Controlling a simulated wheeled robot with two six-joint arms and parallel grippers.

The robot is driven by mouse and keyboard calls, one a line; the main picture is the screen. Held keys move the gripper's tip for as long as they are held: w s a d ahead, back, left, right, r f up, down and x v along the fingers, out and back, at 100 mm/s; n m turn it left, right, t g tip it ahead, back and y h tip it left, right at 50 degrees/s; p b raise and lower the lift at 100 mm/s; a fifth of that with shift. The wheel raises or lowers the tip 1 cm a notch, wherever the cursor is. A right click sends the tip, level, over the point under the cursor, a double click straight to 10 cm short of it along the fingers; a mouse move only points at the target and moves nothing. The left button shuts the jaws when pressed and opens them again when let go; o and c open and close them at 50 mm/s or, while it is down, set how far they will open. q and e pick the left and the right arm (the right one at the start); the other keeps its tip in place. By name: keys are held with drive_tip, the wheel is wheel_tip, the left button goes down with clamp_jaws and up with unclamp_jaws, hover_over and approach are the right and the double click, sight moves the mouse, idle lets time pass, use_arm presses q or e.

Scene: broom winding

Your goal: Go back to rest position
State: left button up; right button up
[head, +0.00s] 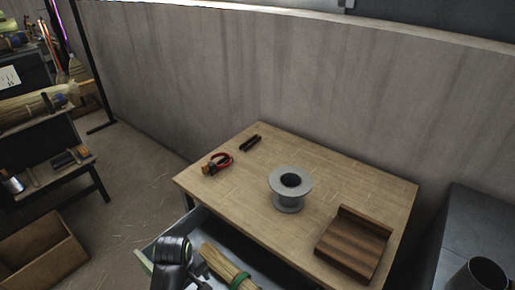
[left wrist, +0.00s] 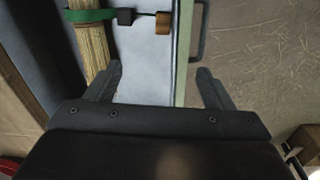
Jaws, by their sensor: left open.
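My left gripper (left wrist: 160,85) is open in the left wrist view, with nothing between its fingers. It hangs over the edge of the open drawer. In the head view my left arm comes in at the bottom, over the drawer (head: 190,222). A straw broom bundle (head: 226,265) with a green band (head: 243,281) lies in the drawer, right of my arm and partly cut off. The bundle also shows at the left of the left wrist view (left wrist: 93,45), apart from the fingers. My right gripper is in neither view.
The wooden table (head: 245,160) carries a grey spool (head: 290,189), red-handled pliers (head: 221,162), two dark rods (head: 251,143) and a brown wooden block (head: 354,243). A wooden box (head: 40,248) stands at left. A wooden-tipped item (left wrist: 163,22) lies near the drawer's edge.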

use_arm(q)
drive_tip(key=s+a+r+m+t+y, duration=0.1)
drive_tip(key=s+a+r+m+t, duration=0.2)
drive_tip(key=s+a, duration=0.5)
drive_tip(key=s+a+r+m+y, duration=0.1)
drive_tip(key=s+a+r+m, duration=0.35)
drive_tip(key=s, duration=0.75)
wheel_tip(320, 180, down, 25)
drive_tip(key=a+m+g, duration=0.1)
drive_tip(key=a, duration=0.1)
drive_tip(key=s+d+f+g, duration=0.1)
drive_tip(key=s+f, duration=1.4)
drive_tip(key=f, duration=0.2)
drive_tip(key=shift+s+d+h, duration=0.2)
drive_tip(key=shift+d+h, duration=0.2)
drive_tip(key=shift+s, duration=0.1)
